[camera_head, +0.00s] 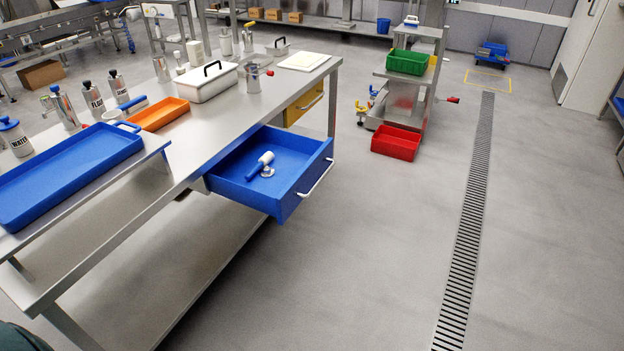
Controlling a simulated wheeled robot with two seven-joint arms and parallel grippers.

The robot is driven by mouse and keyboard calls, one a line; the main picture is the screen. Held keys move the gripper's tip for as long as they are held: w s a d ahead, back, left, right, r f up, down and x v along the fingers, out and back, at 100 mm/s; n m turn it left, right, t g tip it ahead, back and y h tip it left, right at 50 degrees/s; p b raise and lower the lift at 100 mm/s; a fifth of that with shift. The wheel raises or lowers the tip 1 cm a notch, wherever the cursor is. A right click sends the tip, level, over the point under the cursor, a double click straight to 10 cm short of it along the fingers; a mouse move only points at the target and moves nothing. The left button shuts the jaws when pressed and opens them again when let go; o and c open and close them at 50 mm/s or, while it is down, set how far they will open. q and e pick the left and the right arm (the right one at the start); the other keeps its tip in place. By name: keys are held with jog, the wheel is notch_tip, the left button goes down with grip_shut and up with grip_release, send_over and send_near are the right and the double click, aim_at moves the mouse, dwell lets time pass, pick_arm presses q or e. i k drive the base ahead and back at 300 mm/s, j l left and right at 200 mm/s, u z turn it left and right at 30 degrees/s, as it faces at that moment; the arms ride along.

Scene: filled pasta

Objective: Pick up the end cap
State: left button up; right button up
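A blue drawer (228,190) stands pulled out from under the steel table. In it lies a small tool (260,166) with a blue handle and a white upper part. Beside its lower end is a small round grey metal piece (268,172), which may be the end cap. It is too small to tell for sure, or to tell whether it touches the tool. Neither of my grippers is in view.
The steel table (205,135) holds a blue tray (65,180), an orange tray (160,113), a white lidded box (207,83) and several labelled bottles. A red bin (395,142) sits on the floor by a cart (408,95). The floor right of the drawer is clear.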

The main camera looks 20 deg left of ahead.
aim_at(266, 172)
jog(key=i+l+u, duration=0.2)
jog(key=i+u, duration=0.15)
jog(key=i+l+u, duration=0.35)
jog(key=i, duration=0.15)
jog(key=i+l+u, duration=0.4)
